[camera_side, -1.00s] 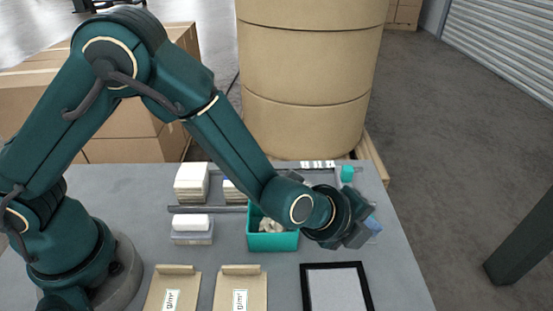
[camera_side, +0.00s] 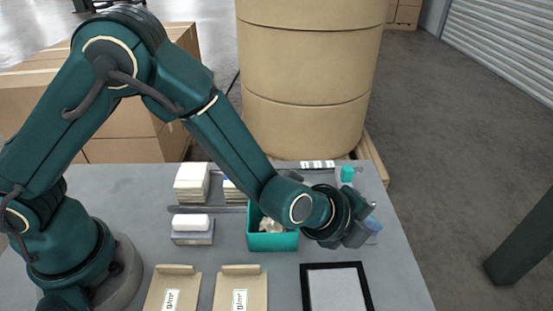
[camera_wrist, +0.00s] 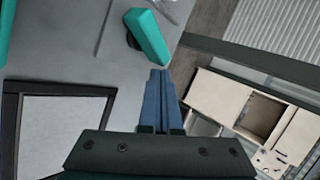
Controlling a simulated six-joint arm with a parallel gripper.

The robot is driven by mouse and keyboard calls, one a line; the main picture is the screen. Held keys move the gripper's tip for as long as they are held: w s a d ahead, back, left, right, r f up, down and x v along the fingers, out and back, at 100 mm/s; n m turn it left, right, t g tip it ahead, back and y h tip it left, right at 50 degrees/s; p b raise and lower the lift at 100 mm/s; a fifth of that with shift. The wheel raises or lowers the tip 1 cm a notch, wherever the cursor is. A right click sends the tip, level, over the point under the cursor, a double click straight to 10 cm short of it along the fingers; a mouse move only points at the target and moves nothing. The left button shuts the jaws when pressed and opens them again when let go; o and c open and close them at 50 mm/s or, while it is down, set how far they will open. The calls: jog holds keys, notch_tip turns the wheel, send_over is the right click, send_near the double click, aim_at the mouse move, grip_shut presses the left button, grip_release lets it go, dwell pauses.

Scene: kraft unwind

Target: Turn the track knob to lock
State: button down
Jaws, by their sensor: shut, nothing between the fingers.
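The track knob, a teal bar on a dark round base, shows near the top of the wrist view (camera_wrist: 150,38). It tilts down to the right there. A small teal piece at the table's far right, at the end of the rail, looks like the same knob in the side view (camera_side: 347,173). My gripper (camera_wrist: 160,74) is shut and empty. Its blue fingertips lie just below the knob's lower end in the wrist view; I cannot tell whether they touch. In the side view my gripper (camera_side: 371,226) is at the table's right side, nearer the camera than the knob.
A teal bin (camera_side: 272,242) with pale pieces stands beneath my forearm. A black-framed pad (camera_side: 306,290) lies in front. Two kraft envelopes (camera_side: 240,285), a grey box (camera_side: 192,238) and a white stack (camera_side: 191,184) are to the left. A large kraft roll (camera_side: 305,80) stands behind the table.

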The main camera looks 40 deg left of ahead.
jog(key=shift+w+a, duration=0.3)
jog(key=shift+a, duration=0.55)
jog(key=shift+v, duration=2.4)
jog(key=shift+a+r, duration=0.1)
jog(key=shift+r, duration=0.1)
jog(key=a+r+n+t, duration=0.1)
jog(key=a+r+n, duration=0.3)
jog(key=a+r, duration=0.3)
jog(key=a+r+n+t, duration=0.25)
jog(key=a+r, duration=0.25)
jog(key=r, duration=0.4)
jog(key=s+a+f+n+g+y, duration=0.1)
jog(key=s+a+f+n+g, duration=0.2)
jog(key=s+n, duration=0.4)
jog(key=s+a+f+n+g+y, duration=0.2)
jog(key=s+a+f+n+g, duration=0.1)
jog(key=s+n, duration=0.5)
jog(key=shift+s+a+f+g, duration=0.35)
jog(key=shift+s+a, duration=0.55)
jog(key=shift+s, duration=0.2)
